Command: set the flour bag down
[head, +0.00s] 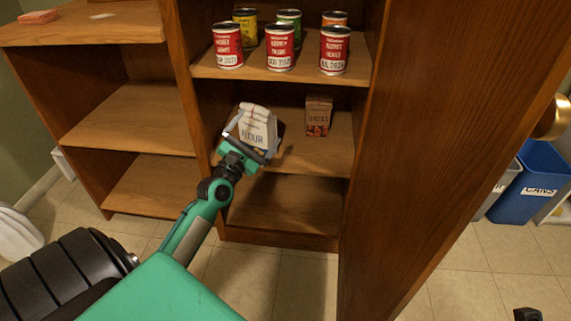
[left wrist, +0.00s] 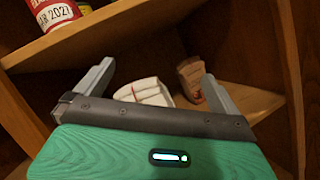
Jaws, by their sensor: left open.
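The flour bag (head: 257,127) is white with a folded top and dark lettering. It is at the left of the middle shelf (head: 325,155) in the tall cabinet, tilted in the head view. My left gripper (head: 247,146) is in front of it, open, with a finger to either side. In the left wrist view the bag (left wrist: 145,92) shows between the spread fingers, with a gap to each. The gripper hides its lower part, so I cannot tell whether its base rests flat on the shelf.
A small brown box (head: 318,116) stands right of the bag on the same shelf. Several cans (head: 280,47) stand on the shelf above. A wooden side panel (head: 425,130) bounds the right. The lower shelf (head: 285,203) and the left shelves (head: 130,120) are bare.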

